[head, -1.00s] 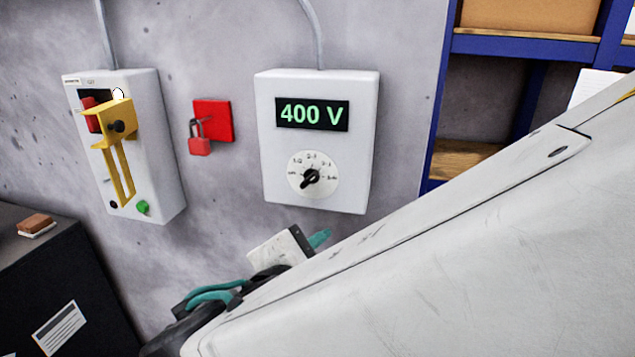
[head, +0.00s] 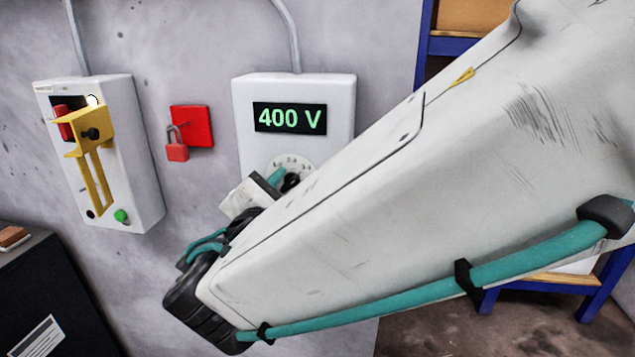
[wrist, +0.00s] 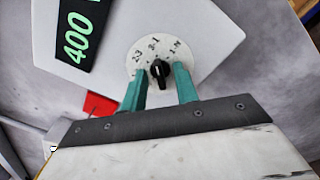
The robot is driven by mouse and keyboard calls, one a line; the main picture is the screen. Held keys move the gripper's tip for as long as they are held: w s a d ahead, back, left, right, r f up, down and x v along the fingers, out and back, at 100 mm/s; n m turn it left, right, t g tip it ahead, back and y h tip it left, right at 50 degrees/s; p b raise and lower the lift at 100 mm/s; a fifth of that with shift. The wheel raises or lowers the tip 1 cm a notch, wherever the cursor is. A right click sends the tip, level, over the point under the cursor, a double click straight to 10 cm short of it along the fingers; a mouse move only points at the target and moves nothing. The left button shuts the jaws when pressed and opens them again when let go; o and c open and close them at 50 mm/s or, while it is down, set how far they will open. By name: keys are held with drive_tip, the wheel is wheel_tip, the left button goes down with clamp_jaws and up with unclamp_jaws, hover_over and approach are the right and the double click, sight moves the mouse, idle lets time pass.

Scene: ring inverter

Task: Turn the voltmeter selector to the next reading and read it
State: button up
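The white voltmeter box (head: 342,112) is on the grey wall, and its display (head: 289,118) reads 400 V in green. Its round white dial (head: 296,164) is partly hidden by my gripper in the head view. In the wrist view the black selector knob (wrist: 160,74) sits on the dial (wrist: 136,59), with markings that look like 2-3, 3-1 and 1-N. I cannot tell for sure which marking it points at. My gripper (wrist: 161,79) is open, its teal fingertips on either side of the knob with gaps visible. In the head view my gripper (head: 273,182) overlaps the dial's lower left.
A red wall plate with a red padlock (head: 177,150) is left of the voltmeter. Further left is a white switch box (head: 138,150) with a yellow handle (head: 95,165) and green button (head: 121,216). A dark cabinet (head: 60,290) stands lower left, blue shelving (head: 455,46) right.

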clamp_jaws()
drive_tip(key=shift+m, duration=4.4)
